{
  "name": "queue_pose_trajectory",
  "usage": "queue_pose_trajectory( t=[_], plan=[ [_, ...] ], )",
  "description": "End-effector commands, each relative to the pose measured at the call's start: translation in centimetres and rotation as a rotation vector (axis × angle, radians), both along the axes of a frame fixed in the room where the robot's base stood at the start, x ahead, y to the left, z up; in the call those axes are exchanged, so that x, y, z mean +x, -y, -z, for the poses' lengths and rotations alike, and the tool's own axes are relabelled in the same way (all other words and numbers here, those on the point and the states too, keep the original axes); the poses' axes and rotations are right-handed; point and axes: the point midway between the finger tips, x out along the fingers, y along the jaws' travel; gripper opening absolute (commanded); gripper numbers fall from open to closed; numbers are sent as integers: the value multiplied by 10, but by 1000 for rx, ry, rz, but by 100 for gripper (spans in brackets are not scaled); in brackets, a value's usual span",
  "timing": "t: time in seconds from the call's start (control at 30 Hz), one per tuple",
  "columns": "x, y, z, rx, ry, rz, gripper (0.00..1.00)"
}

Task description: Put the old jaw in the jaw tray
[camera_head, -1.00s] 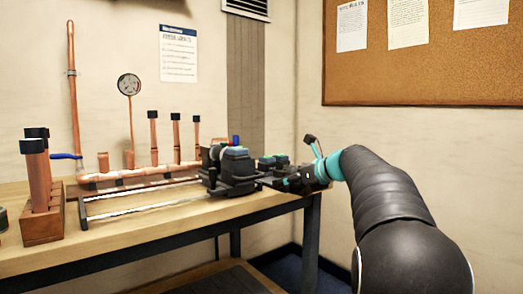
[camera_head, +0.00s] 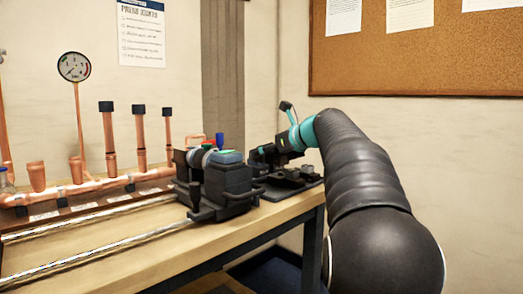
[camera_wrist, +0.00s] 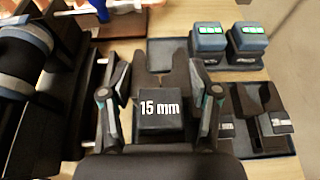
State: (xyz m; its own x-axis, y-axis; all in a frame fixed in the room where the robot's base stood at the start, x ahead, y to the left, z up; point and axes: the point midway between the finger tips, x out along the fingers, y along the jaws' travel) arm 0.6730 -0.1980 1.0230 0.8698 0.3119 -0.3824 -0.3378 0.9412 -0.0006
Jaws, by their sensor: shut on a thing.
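My gripper (camera_wrist: 160,108) is shut on a dark forked jaw (camera_wrist: 160,122) marked "15 mm", seen in the wrist view with its two prongs pointing away. In the head view my gripper (camera_head: 272,155) is above the right end of the bench, and the held jaw is hard to make out there. The dark jaw tray (camera_wrist: 272,153) lies to the right of the held jaw in the wrist view, with other labelled jaws on it. The tray (camera_head: 312,184) also shows below my gripper in the head view. The held jaw appears above its level.
The bulky black press tool (camera_head: 228,185) stands left of the tray, close to my gripper. Two battery blocks (camera_wrist: 208,42) with green lights sit beyond the jaws. Copper pipes (camera_head: 108,140) and a gauge (camera_head: 74,67) rise at the left. The bench's right edge is near.

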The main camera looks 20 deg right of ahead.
Motion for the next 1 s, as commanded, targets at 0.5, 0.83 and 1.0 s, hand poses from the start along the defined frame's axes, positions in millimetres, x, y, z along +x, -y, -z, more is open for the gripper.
queue_pose_trajectory(
  t=[0.5,0.83,1.0],
  plan=[
    [1,-4,32,0,2,-5,0],
    [0,-2,46,1,2,-2,0],
    [0,-2,47,0,2,-3,0]
  ],
)
